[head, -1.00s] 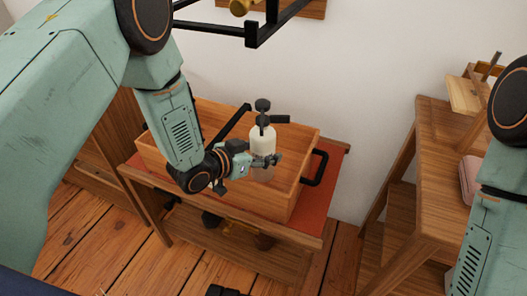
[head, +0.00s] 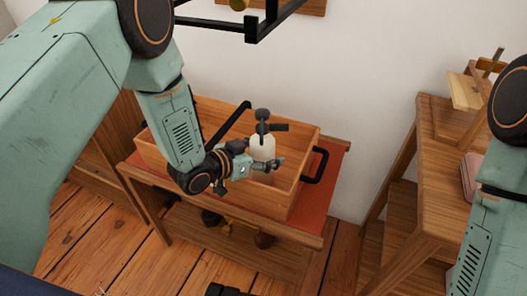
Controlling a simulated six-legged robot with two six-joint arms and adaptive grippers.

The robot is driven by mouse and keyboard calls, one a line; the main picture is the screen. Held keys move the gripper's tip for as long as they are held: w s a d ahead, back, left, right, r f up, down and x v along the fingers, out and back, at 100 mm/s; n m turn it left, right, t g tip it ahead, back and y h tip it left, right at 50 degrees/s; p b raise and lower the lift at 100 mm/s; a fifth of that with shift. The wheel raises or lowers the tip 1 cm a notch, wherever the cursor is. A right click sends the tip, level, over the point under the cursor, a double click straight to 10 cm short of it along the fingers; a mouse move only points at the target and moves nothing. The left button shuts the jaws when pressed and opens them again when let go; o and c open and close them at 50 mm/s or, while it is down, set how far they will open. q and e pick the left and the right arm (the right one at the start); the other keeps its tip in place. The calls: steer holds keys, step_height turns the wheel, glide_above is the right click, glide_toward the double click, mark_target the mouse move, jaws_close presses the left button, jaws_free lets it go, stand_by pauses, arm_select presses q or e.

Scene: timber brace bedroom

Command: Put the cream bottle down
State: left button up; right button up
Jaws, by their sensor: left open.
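The cream bottle (head: 262,148) has a pale body and a black pump top with a nozzle pointing right. It looks upright in the wooden crate (head: 301,196), with its top above the rim. My left gripper (head: 264,168) is open, with its fingers at the bottle's lower body, in front of it from this view. The fingers and crate wall hide the bottle's lower part, so I cannot tell whether its base touches the crate floor. My right gripper is out of view; only part of my right arm shows at the right edge.
The crate has black handles (head: 316,167) and stands on a small wooden table with a red top (head: 325,205). A wooden desk (head: 437,150) stands at the right, with a pink object (head: 470,176) on it. A black-framed fixture (head: 250,28) hangs on the wall above.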

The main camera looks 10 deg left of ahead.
arm_select(q)
steer(key=shift+r, duration=0.2)
steer(key=p+v, duration=0.4)
steer(key=v, duration=0.8)
steer(key=shift+r+p, duration=0.3)
steer(key=shift+r, duration=0.05)
steer(key=b+x, duration=0.4)
steer(key=x, duration=0.8)
steer(key=shift+f+b, duration=0.35)
steer(key=shift+f, duration=0.3)
steer(key=shift+r, duration=0.15)
